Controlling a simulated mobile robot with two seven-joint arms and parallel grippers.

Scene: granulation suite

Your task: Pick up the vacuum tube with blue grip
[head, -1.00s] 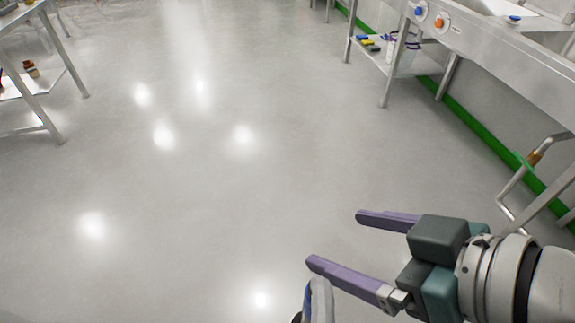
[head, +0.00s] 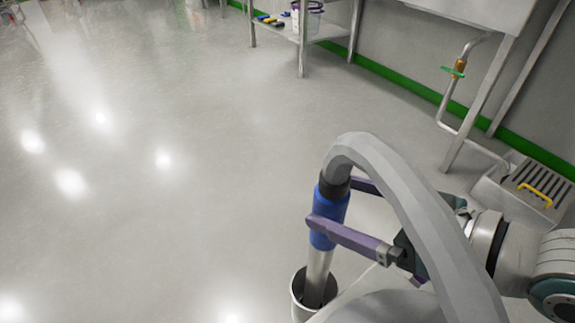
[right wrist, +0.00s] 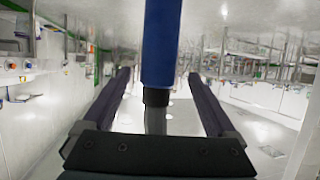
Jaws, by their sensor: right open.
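The vacuum tube (head: 319,262) is a metal pipe with a blue grip (head: 326,218) and a black collar. It stands nearly upright, its lower end in a round metal holder (head: 297,296). A thick grey hose (head: 395,185) arches from its top down to the right, in front of my right arm. My right gripper (head: 333,202) is open, with one purple finger on the near side of the blue grip and the other partly hidden behind. In the right wrist view the blue grip (right wrist: 161,45) lies between the spread fingers. Contact cannot be told. My left gripper is out of view.
A pale rounded surface (head: 372,308) lies below the gripper. A steel sink stand (head: 480,100) with a pipe and a floor drain box (head: 525,190) stands at the right. A shelf with a bucket (head: 309,18) is at the back. The floor at left is clear.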

